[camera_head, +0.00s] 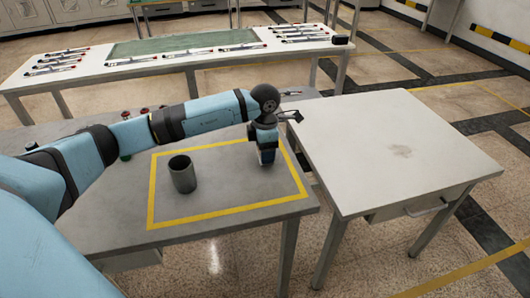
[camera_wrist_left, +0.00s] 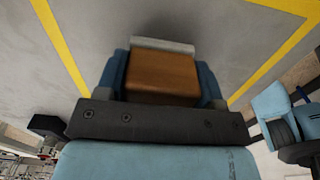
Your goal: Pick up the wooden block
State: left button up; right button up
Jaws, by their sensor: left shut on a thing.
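My left gripper (camera_head: 267,158) points down over the right part of the yellow-taped area on the grey table (camera_head: 215,222). In the left wrist view, the brown wooden block (camera_wrist_left: 162,74) sits between its two blue fingers, and the left gripper (camera_wrist_left: 163,80) is shut on it. A pale grey strip shows along the block's far edge. In the head view the block is mostly hidden by the gripper. I cannot tell whether the block still touches the table. My right gripper is not in view.
A dark grey cup (camera_head: 183,174) stands upright inside the yellow tape, left of the gripper. A white table (camera_head: 400,150) with a drawer stands close on the right, its top clear. A long white bench (camera_head: 100,72) with several tools is behind.

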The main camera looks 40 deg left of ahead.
pick_arm(q)
notch_tip(320, 180, up, 18)
jog(key=p, duration=0.1)
jog(key=shift+r+p, duration=0.25)
jog(key=shift+p, duration=0.15)
jog(key=shift+o, duration=0.7)
jog(key=shift+c, duration=0.2)
